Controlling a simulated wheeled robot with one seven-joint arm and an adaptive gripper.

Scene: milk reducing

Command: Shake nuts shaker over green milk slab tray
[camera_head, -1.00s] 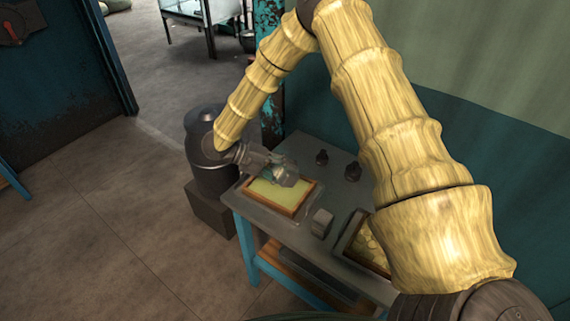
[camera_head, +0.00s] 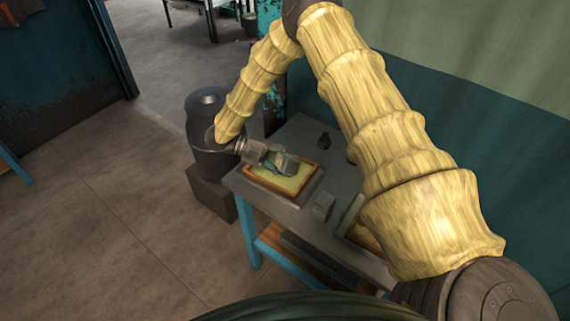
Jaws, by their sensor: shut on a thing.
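My gripper (camera_head: 272,157) is over the green milk slab tray, shut on a small greyish shaker (camera_head: 288,164) that shows beyond its fingers. The shaker appears tilted over on its side; its contents are too small to make out. The green milk slab tray (camera_head: 268,187) is a wooden-rimmed tray with a pale green slab. It lies at the left end of the grey table, below the gripper and shaker, which hide part of its far side. I cannot tell whether any nuts lie on the slab.
The grey table (camera_head: 295,212) also holds a small grey block (camera_head: 324,206), a second wooden-rimmed tray (camera_head: 362,238) partly behind my arm, and a small dark shaker-like object (camera_head: 324,141) at the back. A dark cylinder (camera_head: 207,130) stands left of the table. Open floor lies further left.

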